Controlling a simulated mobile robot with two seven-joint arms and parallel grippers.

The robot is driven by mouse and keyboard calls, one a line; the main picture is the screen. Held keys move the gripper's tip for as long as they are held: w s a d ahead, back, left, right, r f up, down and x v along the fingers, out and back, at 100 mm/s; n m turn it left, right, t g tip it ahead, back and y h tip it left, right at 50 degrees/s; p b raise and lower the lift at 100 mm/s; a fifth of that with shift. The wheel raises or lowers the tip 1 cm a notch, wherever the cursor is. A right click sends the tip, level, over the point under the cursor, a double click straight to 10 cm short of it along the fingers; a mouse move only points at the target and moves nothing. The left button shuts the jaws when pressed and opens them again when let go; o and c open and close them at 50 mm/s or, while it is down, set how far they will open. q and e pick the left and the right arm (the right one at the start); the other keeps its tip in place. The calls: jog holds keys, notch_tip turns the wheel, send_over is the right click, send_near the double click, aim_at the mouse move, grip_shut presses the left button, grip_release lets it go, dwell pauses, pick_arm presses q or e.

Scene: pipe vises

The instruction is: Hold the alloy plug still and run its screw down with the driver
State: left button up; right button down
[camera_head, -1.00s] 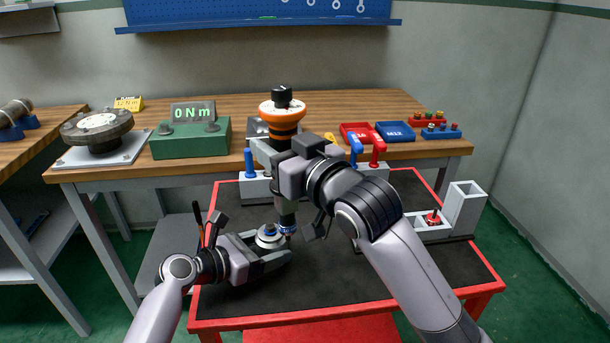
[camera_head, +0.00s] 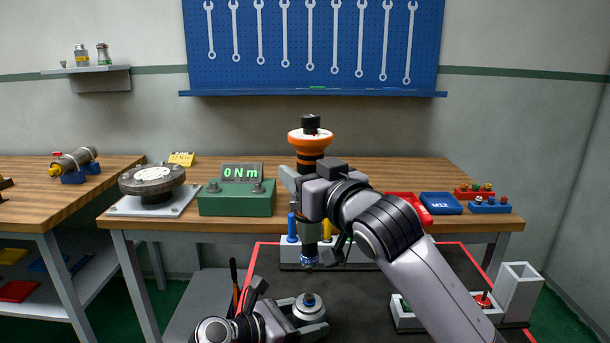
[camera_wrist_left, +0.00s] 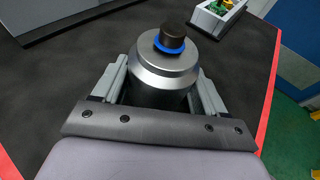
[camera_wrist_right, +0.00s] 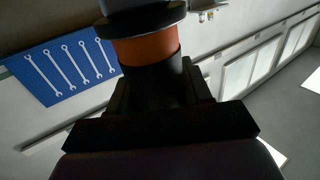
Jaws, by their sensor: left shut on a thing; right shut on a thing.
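The alloy plug (camera_head: 309,310) is a silver cylinder with a stepped top, a blue ring and a dark screw head (camera_wrist_left: 172,35). It stands upright between the fingers of my left gripper (camera_head: 306,320), which is shut on it. The plug (camera_wrist_left: 165,75) also fills the middle of the left wrist view, with nothing on its screw. My right gripper (camera_head: 304,195) is shut on the driver (camera_head: 311,142), which has an orange and black handle and hangs upright, tip down. In the head view the driver's tip shows above the plug, apart from it. The driver's orange band (camera_wrist_right: 148,47) shows in the right wrist view.
Behind stands a wooden bench with a green torque readout (camera_head: 237,200) showing 0 Nm, a flanged part (camera_head: 152,180) and a blue M12 tray (camera_head: 440,204). My right arm covers part of the cart.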

jog(key=shift+f, duration=2.1)
jog(key=shift+f, duration=1.15)
dwell(0.5)
jog(key=shift+r, duration=0.15)
dwell(1.7)
jog(key=shift+r, duration=2.55)
pick_arm(q)
jog(key=o, duration=1)
jog(key=shift+o, duration=0.2)
